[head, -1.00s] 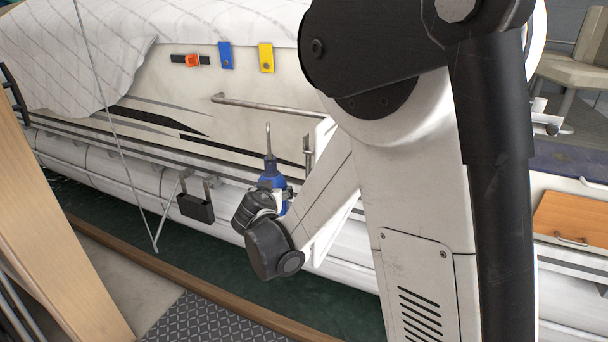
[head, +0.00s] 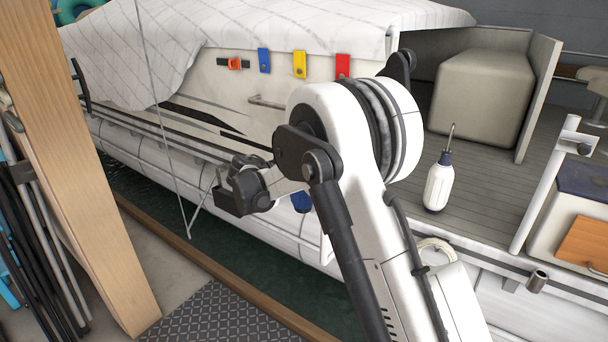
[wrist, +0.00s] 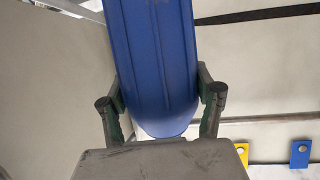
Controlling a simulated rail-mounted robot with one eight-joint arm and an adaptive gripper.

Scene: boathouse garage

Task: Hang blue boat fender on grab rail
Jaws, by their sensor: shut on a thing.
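The blue boat fender (wrist: 160,60) fills the upper middle of the wrist view, its rounded end low in the picture. My gripper (wrist: 160,112) is shut on it, one finger on each side. In the head view, a small blue part, likely the fender (head: 301,202), shows below my forearm; the rest and my fingertips are hidden. The grab rail (head: 265,102) is fixed to the boat's pale side, its right part hidden behind my arm. A thin grey bar, likely the rail (wrist: 262,119), shows right of the fender in the wrist view, apart from it in the picture.
Blue (head: 264,60), yellow (head: 299,64) and red (head: 342,66) tabs sit above the rail. A white fender with a dark top (head: 438,187) stands on the deck. A wooden post (head: 90,150) is at left; a thin line hangs before the boat.

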